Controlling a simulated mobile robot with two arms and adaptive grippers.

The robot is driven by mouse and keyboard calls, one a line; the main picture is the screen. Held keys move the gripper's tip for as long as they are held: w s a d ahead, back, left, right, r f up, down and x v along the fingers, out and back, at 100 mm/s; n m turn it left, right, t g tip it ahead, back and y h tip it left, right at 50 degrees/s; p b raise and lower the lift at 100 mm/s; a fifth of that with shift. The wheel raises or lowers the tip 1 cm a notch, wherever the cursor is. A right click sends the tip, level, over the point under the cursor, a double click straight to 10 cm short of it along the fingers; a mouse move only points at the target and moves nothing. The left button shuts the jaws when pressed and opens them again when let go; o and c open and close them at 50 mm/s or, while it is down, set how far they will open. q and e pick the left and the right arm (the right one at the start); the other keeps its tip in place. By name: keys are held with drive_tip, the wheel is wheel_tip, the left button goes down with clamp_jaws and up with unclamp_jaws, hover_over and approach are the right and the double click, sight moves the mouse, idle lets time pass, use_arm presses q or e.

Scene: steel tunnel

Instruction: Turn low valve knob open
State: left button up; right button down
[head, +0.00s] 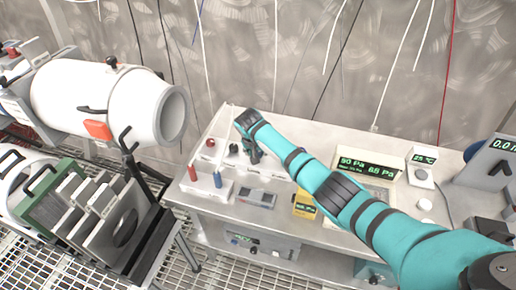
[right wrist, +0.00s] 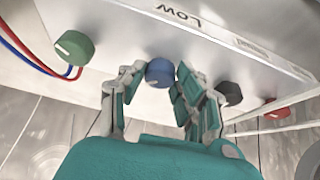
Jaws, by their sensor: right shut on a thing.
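In the right wrist view a white panel (right wrist: 120,18) carries the word LOW, seen upside down. A blue knob (right wrist: 160,72) sticks out below that word. My right gripper (right wrist: 158,78) is shut on the blue knob, one finger at each side of it. In the head view my right arm reaches in from the right, and its gripper (head: 254,156) is at the back left of the steel bench. The blue knob cannot be made out there behind the gripper. My left gripper is in neither view.
A green knob (right wrist: 74,47) with red and blue leads sits left of the blue knob. A black knob (right wrist: 230,93) and a red knob (right wrist: 275,108) sit to its right. Red and blue posts, meters and a yellow box (head: 304,205) stand on the bench (head: 240,205).

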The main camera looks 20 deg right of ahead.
drive_tip(key=shift+a+m, duration=0.15)
drive_tip(key=shift+m, duration=0.75)
drive_tip(key=shift+w+f+m+g+h+b, duration=0.1)
drive_tip(key=shift+m+g+h+b, duration=0.4)
drive_tip(key=shift+m+b, duration=0.35)
drive_tip(key=m+b, duration=0.2)
drive_tip(key=shift+w+m+g+h, duration=0.1)
drive_tip(key=shift+m+g+h, duration=0.2)
drive_tip(key=shift+m+g, duration=0.1)
drive_tip(key=shift+m+b, duration=0.45)
drive_tip(key=shift+b, duration=0.15)
drive_tip(key=shift+r, duration=0.2)
drive_tip(key=c, duration=0.9)
unclamp_jaws()
drive_tip(key=shift+c, duration=0.2)
